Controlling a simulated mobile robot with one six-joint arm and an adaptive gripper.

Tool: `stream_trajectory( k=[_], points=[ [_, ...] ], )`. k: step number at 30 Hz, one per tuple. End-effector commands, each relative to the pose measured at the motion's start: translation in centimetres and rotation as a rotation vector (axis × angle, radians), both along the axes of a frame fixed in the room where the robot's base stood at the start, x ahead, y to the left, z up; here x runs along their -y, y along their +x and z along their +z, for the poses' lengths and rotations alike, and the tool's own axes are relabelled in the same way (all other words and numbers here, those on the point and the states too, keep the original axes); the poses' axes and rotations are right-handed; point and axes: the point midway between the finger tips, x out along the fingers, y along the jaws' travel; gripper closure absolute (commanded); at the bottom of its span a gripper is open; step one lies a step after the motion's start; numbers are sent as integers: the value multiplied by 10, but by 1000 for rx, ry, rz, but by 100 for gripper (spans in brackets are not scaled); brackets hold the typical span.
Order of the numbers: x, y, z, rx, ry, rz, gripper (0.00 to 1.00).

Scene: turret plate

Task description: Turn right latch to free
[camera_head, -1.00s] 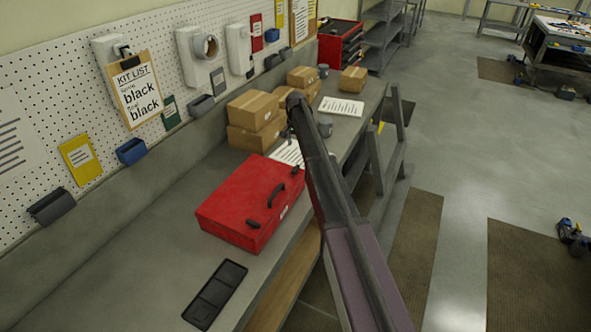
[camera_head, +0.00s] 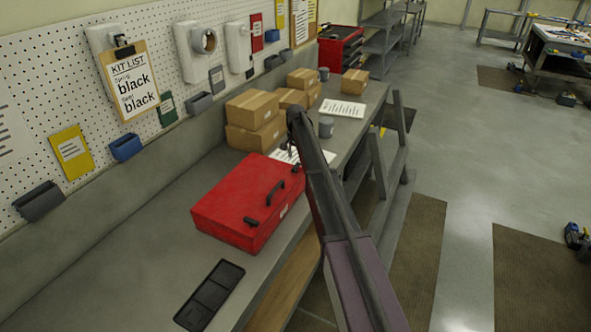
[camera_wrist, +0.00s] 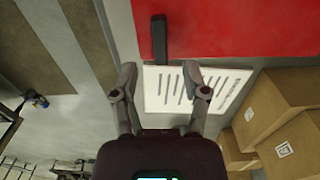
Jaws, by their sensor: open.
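A red toolbox (camera_head: 245,205) lies on the workbench, with a black handle (camera_head: 275,193) on its front side. The black left latch (camera_head: 251,221) is at its near end and the black right latch (camera_head: 296,169) at its far end. In the wrist view the right latch (camera_wrist: 159,36) is a straight bar on the red surface (camera_wrist: 225,30), pointing down the picture and reaching past the red edge. My gripper (camera_wrist: 159,68) is open and empty, fingertips either side of the line of the latch's lower end. Contact cannot be told. In the head view my arm hides part of the gripper.
A printed sheet (camera_wrist: 195,90) lies beyond the toolbox, below my fingers. A black tray (camera_head: 210,294) lies at the near end. The pegboard wall (camera_head: 60,90) runs along the left.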

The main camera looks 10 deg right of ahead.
Motion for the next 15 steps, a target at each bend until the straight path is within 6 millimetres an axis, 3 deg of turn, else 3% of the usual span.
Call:
stream_trajectory(
  k=[15],
  points=[
    [0,0,-40,0,0,0,41]
  ],
)
